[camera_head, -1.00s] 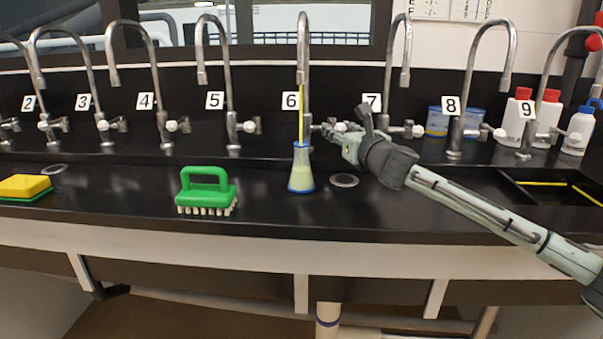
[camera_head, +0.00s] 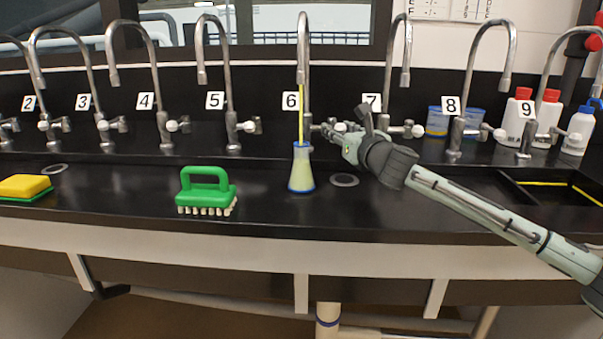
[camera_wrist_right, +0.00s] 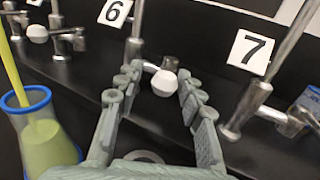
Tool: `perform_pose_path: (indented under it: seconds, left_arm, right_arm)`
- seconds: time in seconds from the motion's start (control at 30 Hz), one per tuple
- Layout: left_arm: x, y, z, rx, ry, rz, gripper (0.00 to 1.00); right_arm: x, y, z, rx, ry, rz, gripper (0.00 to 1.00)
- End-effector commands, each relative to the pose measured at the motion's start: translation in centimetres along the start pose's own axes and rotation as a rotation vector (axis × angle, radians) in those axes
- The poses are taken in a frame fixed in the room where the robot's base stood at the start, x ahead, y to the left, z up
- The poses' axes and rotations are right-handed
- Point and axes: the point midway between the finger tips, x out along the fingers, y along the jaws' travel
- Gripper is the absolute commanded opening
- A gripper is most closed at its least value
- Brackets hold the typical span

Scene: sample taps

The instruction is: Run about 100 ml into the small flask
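The small conical flask (camera_head: 301,172), with a blue rim and blue base, stands upright on the counter below the spout of tap 6 (camera_head: 303,50). A thin yellow-green stream (camera_head: 301,115) runs from the spout into its mouth. Yellow-green liquid fills much of its body; I cannot read a scale. The flask also shows at the left of the right wrist view (camera_wrist_right: 48,140). My right gripper (camera_head: 335,130) is at tap 6's valve. In the wrist view its fingers (camera_wrist_right: 160,75) are apart, on either side of the white knob (camera_wrist_right: 165,83). My left gripper is not in view.
A green brush (camera_head: 206,190) and a yellow-green sponge (camera_head: 24,187) lie left of the flask. A round drain (camera_head: 344,180) is just right of it. Taps 5 (camera_head: 230,90) and 7 (camera_head: 390,90) flank tap 6. Bottles (camera_head: 517,115) stand back right.

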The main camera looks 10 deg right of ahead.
Motion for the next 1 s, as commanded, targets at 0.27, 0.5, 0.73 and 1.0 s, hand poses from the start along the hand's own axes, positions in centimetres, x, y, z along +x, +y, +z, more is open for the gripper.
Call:
perform_pose_path:
  seconds: [0.27, 0.5, 0.73, 1.0]
  left_arm:
    - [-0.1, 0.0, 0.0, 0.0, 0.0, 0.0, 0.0]
    - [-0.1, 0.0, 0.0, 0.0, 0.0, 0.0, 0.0]
    - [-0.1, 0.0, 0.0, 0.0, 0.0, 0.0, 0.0]
    - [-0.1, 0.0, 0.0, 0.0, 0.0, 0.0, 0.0]
  right_arm:
    - [0.1, 1.2, 0.0, 0.0, 0.0, 0.002, 0.38]
    - [0.2, 1.7, 0.0, 0.0, 0.0, 0.0, 0.38]
    - [0.1, 1.1, 0.0, 0.0, 0.0, 0.0, 0.38]
    - [-2.7, 1.0, -0.1, -0.001, 0.001, 0.001, 0.38]
